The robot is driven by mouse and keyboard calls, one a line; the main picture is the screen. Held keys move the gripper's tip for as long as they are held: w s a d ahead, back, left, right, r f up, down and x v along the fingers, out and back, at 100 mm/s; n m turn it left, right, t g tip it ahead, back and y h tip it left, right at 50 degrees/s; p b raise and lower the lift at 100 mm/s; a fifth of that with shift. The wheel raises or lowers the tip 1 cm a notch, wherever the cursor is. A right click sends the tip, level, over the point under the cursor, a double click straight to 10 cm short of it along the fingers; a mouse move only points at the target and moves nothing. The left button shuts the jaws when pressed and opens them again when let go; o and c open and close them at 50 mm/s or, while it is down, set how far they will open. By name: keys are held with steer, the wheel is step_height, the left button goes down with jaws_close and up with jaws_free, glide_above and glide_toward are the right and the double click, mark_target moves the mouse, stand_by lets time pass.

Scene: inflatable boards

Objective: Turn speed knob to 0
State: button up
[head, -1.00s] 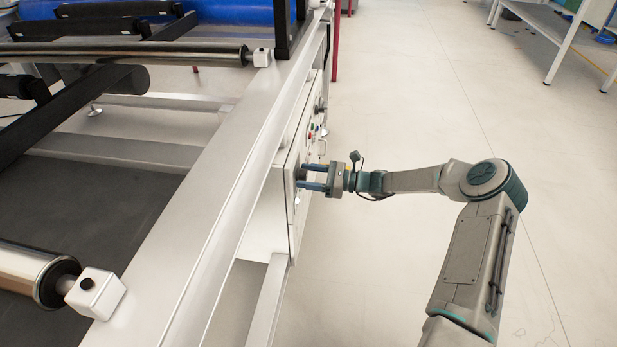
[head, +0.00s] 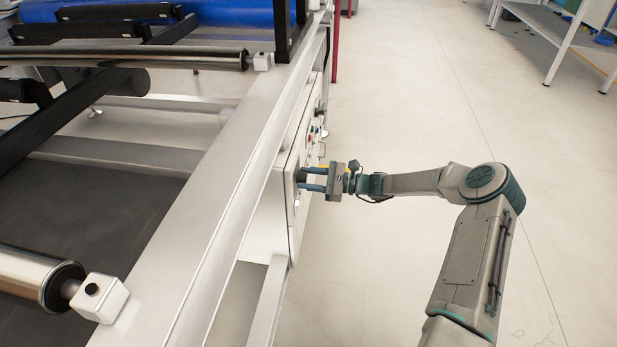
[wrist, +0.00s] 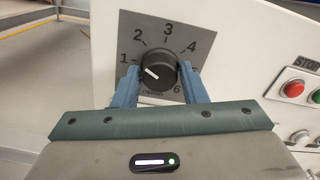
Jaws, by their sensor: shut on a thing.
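The speed knob (wrist: 155,70) is a round black dial with a white pointer line, on a grey scale plate (wrist: 150,24) numbered around it. The numbers 1, 2, 3, 4 and 6 show in the wrist view. The pointer line lies tilted on the knob's left part, its upper-left end toward the 1. The 0 cannot be seen; my left finger covers part of the dial's lower left. My gripper (wrist: 158,74) has its two blue fingers on either side of the knob, shut on it. In the head view my gripper (head: 302,180) is at the panel's side face.
The white control box (head: 269,222) hangs under the machine's metal frame (head: 215,195). In the wrist view a red button (wrist: 293,88) and other controls sit right of the knob. The floor (head: 400,270) beside the box is open.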

steer(key=shift+w+n+b, duration=0.1)
steer(key=shift+n+b, duration=0.4)
steer(key=shift+n, duration=6.6)
steer(key=shift+r+n, duration=0.1)
steer(key=shift+n, duration=0.2)
steer(key=o, duration=1)
steer(key=shift+c, duration=0.2)
steer(key=s+d+p, duration=0.2)
steer(key=d+p, duration=0.1)
steer(key=d, duration=1)
steer(key=shift+s+d+p, duration=0.3)
steer(key=shift+r, duration=0.1)
